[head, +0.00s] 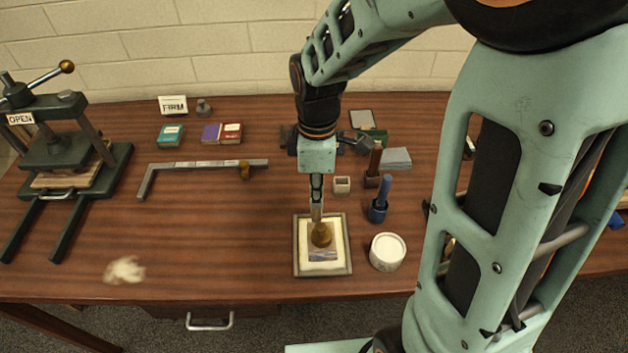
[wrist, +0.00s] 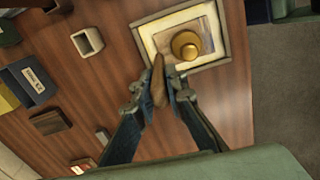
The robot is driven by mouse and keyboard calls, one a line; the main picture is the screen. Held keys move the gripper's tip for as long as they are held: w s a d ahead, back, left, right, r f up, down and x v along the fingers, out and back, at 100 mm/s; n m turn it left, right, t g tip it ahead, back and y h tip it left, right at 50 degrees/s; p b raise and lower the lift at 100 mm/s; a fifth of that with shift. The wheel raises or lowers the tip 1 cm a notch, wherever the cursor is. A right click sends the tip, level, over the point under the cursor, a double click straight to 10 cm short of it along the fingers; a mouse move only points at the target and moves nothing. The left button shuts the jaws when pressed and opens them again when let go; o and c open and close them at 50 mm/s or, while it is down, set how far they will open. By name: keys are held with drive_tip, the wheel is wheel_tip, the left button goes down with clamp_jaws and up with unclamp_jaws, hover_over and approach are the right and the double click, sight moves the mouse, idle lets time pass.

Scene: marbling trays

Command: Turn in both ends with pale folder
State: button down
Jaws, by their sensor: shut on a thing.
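My gripper (head: 316,196) is shut on a slim pale tan folder (head: 317,213), which points down over the grey-rimmed tray (head: 346,262). In the wrist view the folder (wrist: 158,80) stands between my fingertips (wrist: 160,95), its tip by the tray's near edge. In the tray lies a cream sheet (head: 305,235) with a darker blue-and-tan piece (head: 325,255) on it. A round brass weight (head: 321,234) with a knob stands on that piece and hides part of it. I cannot tell whether the folder touches the sheet, nor how the ends lie.
A white round tub (head: 387,252) and a blue-handled tool in a dark holder (head: 379,205) stand close right of the tray. A small square pot (head: 342,184) is behind. A metal square (head: 205,165), a press (head: 65,150) and a pale scrap (head: 124,270) are left. Front-left table is mostly clear.

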drive_tip(key=shift+d, duration=0.2)
drive_tip(key=shift+d, duration=0.25)
drive_tip(key=shift+d, duration=0.15)
idle(0.4)
drive_tip(key=shift+d, duration=0.3)
drive_tip(key=shift+d, duration=0.2)
drive_tip(key=shift+s+d, duration=0.1)
drive_tip(key=shift+d, duration=0.15)
drive_tip(key=shift+d, duration=0.1)
idle(0.4)
drive_tip(key=shift+d+p, duration=0.3)
drive_tip(key=shift+r, duration=0.15)
